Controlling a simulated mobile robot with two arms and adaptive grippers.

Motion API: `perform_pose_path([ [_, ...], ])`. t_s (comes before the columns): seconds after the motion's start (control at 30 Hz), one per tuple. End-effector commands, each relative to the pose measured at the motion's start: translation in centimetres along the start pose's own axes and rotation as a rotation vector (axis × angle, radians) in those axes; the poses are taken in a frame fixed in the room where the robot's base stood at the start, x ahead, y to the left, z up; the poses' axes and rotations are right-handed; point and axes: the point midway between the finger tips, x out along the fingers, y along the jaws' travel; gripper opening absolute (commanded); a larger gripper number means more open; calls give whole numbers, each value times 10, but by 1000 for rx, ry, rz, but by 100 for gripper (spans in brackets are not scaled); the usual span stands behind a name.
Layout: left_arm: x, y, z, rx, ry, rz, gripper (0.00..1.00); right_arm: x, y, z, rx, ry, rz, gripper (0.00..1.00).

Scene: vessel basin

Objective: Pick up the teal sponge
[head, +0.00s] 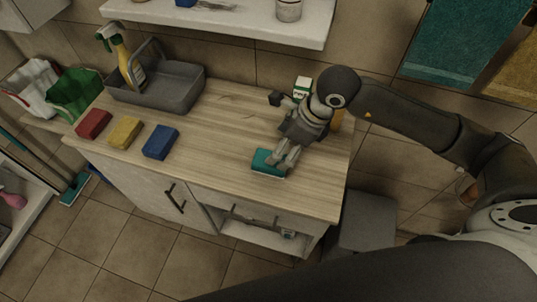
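The teal sponge (264,166) lies near the front edge of the wooden counter top (225,130), right of the blue sponge. My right gripper (285,160) reaches down to it from behind and to the right. Its fingertips are at the sponge's right part and cover some of it. I cannot tell whether the fingers are closed on the sponge or only beside or above it. My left gripper is not in view.
Red (93,124), yellow (125,132) and blue (160,142) sponges lie left on the counter. A grey caddy (175,88) holds a spray bottle (127,62). A white-and-green carton (301,88) stands behind my gripper. A shelf (235,22) overhangs the back.

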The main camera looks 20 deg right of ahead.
Motion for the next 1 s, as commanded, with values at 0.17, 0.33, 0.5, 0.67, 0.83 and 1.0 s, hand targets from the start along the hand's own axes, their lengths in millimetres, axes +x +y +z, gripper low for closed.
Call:
perform_pose_path([
  [0.17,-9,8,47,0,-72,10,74,22,0,0,1,0,2,79],
  [0.33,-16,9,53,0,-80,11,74,33,2,0,2,0,3,79],
  [0.5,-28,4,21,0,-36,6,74,59,6,-4,3,0,5,79],
  [0.67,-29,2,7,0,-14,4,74,76,5,-3,1,-2,2,79],
  [0.83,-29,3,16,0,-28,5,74,79,5,-4,0,-2,1,79],
  [1.0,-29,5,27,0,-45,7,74,79,5,-4,0,-2,1,68],
])
